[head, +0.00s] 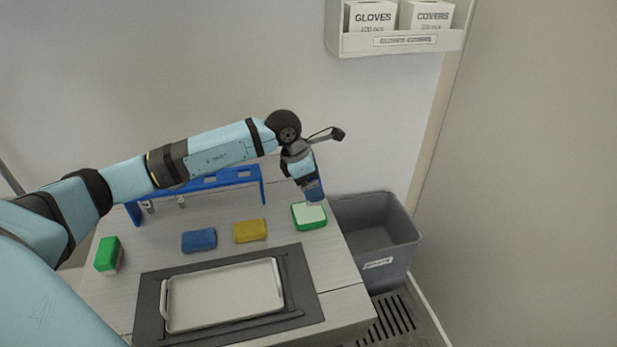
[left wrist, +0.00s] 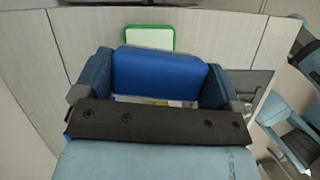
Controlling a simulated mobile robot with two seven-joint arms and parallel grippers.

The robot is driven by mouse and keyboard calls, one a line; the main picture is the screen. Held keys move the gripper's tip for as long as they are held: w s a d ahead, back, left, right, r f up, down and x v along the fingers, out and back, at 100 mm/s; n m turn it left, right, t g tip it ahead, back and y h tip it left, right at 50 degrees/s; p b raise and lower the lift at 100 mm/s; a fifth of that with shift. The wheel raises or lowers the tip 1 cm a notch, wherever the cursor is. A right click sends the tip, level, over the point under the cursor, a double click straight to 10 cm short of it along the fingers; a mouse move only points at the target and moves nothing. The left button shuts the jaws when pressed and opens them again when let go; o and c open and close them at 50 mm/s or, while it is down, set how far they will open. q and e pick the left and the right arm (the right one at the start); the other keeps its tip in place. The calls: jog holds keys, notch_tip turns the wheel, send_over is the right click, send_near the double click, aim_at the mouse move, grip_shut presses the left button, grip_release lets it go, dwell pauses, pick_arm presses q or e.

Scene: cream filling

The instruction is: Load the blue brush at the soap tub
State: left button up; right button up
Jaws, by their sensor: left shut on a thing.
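My left gripper (head: 312,183) is shut on the blue brush (head: 315,196), and its fingers (left wrist: 155,85) show on both sides of the brush's blue back (left wrist: 160,73) in the left wrist view. The soap tub (head: 297,222) is green-rimmed with pale green contents and stands at the table's back right. The held brush is at the tub's far side in the head view, pointing down; I cannot tell whether its bristles touch the soap. The tub's green rim (left wrist: 127,28) also shows just beyond the brush in the left wrist view.
A blue block (head: 199,240), a yellow block (head: 250,231) and a green brush-like block (head: 107,252) lie on the table. A metal tray (head: 222,295) sits on a dark mat (head: 304,288). A blue rack (head: 262,180) stands behind; a grey bin (head: 385,245) stands right.

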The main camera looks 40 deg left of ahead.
pick_arm(q)
jog(key=shift+a+n+t, duration=0.3)
jog(key=shift+a+n, duration=0.25)
jog(key=shift+n, duration=0.35)
jog(key=shift+f+b, duration=1.25)
jog(key=shift+f, duration=1.65)
pick_arm(e)
jog(key=shift+w+a+f, duration=0.1)
jog(key=shift+w+f, duration=0.25)
jog(key=shift+f, duration=0.45)
pick_arm(q)
jog(key=shift+f+y+b, duration=0.3)
jog(key=shift+f+b, duration=0.2)
jog(key=shift+b, duration=0.15)
pick_arm(e)
jog(key=shift+f, duration=0.5)
pick_arm(q)
jog(key=shift+r+p, duration=1.7)
jog(key=shift+r, duration=1.85)
pick_arm(e)
notch_tip(320, 180, up, 3)
jog(key=shift+r, duration=0.2)
